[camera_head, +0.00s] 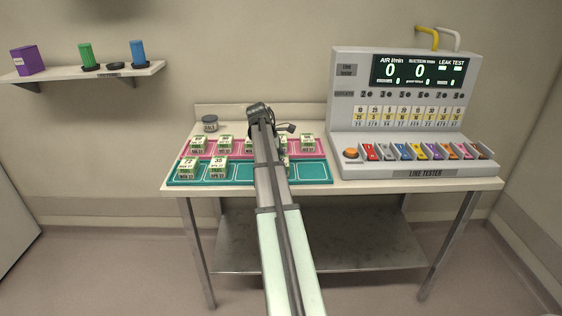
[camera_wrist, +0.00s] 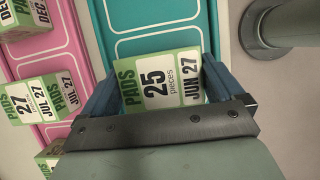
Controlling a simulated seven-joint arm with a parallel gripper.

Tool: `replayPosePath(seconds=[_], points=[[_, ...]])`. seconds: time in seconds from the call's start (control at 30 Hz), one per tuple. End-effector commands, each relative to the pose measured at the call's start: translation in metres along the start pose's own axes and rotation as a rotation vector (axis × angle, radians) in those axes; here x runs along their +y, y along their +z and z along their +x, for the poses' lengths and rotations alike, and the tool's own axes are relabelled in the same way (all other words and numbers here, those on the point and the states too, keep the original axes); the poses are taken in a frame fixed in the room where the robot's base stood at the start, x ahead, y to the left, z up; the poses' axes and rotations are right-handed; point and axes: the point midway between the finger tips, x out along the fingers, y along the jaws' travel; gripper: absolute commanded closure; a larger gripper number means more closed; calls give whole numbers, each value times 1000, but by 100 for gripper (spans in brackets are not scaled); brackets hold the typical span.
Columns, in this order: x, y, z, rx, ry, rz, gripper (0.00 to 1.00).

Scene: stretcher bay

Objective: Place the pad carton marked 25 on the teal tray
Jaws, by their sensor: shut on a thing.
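The pad carton marked 25 (camera_wrist: 158,82) is white and green and sits between the two blue fingers of my gripper (camera_wrist: 156,76) in the wrist view. My gripper is shut on it. The carton is over the teal tray (camera_wrist: 150,22), with white-outlined slots around it; I cannot tell whether it touches the tray. In the head view the teal tray (camera_head: 306,173) lies along the table's front. My arm hides the gripper and the held carton there.
Cartons marked 72 (camera_head: 187,167) and 35 (camera_head: 218,167) stand on the teal tray's left. The pink tray (camera_head: 211,150) behind holds several cartons, one marked 27 (camera_wrist: 28,105). The line tester (camera_head: 400,120) stands at right. A grey jar (camera_head: 210,123) stands behind the trays.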

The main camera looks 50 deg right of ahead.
Motion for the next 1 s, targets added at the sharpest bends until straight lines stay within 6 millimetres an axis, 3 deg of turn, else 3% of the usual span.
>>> replayPosePath(seconds=[0.03,0.07,0.1,0.47,1.0], points=[[0,0,1,0,0,0,43],[0,-1,2,0,0,0,5],[0,-1,2,0,0,0,1],[0,1,-5,0,1,0,0],[1,1,-95,0,2,0,0]])
